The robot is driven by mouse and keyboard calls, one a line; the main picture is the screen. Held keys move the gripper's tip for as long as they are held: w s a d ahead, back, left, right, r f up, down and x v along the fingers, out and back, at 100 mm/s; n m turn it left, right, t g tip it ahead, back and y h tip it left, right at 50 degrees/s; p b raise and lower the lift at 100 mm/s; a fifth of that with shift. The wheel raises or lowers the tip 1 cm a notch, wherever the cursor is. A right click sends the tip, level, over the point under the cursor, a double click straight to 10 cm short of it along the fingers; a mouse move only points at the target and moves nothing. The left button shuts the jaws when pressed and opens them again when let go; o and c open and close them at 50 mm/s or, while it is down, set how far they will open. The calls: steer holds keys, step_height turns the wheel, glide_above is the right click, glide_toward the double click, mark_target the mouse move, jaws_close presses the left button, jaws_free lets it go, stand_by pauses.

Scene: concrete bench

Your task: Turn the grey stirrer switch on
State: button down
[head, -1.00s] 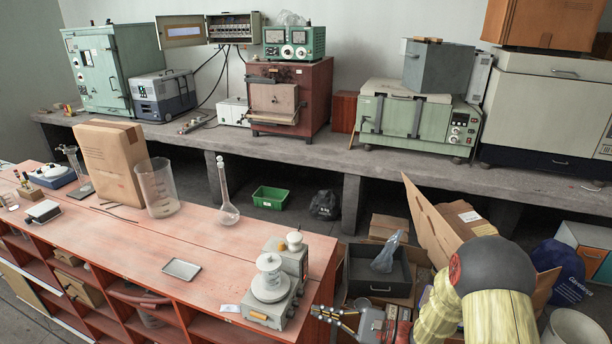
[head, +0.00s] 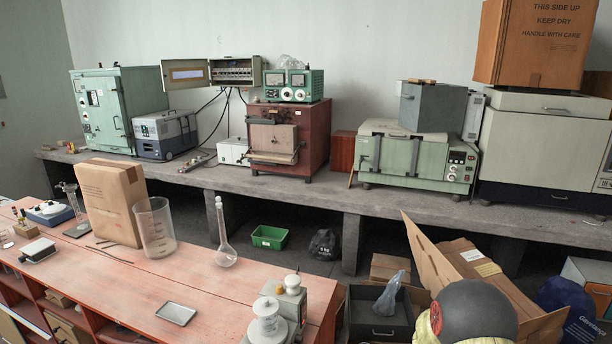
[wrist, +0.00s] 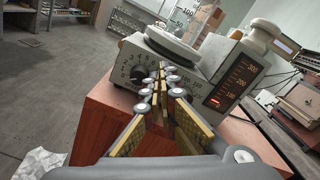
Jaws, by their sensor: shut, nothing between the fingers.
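The grey stirrer (head: 292,308) with its white round top stands at the right end of the reddish bench, cut off by the head view's lower edge. In the wrist view the stirrer (wrist: 207,72) fills the upper middle, with a black dial (wrist: 136,73) on its front face and a dark scale panel (wrist: 239,84) with a small orange-red mark on its side. My gripper (wrist: 161,72) is shut and empty, its tips in front of the front face, right of the dial. I cannot tell whether they touch. I cannot make out the switch; the fingers cover part of that face.
A metal tray (head: 176,312), a flask (head: 224,240) and a beaker (head: 155,232) stand on the reddish bench (head: 120,290). Open cardboard boxes (head: 480,270) and a dark drawer box (head: 380,315) lie right of it. Bare bench top lies between flask and stirrer.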

steer(key=shift+a+f, duration=0.1)
steer(key=shift+a, duration=0.1)
stand_by(0.3)
steer(key=shift+w, duration=0.3)
steer(key=shift+w+a, duration=0.1)
stand_by(0.3)
steer(key=shift+r, duration=0.45)
steer(key=v, duration=0.6)
steer(key=shift+p, duration=0.4)
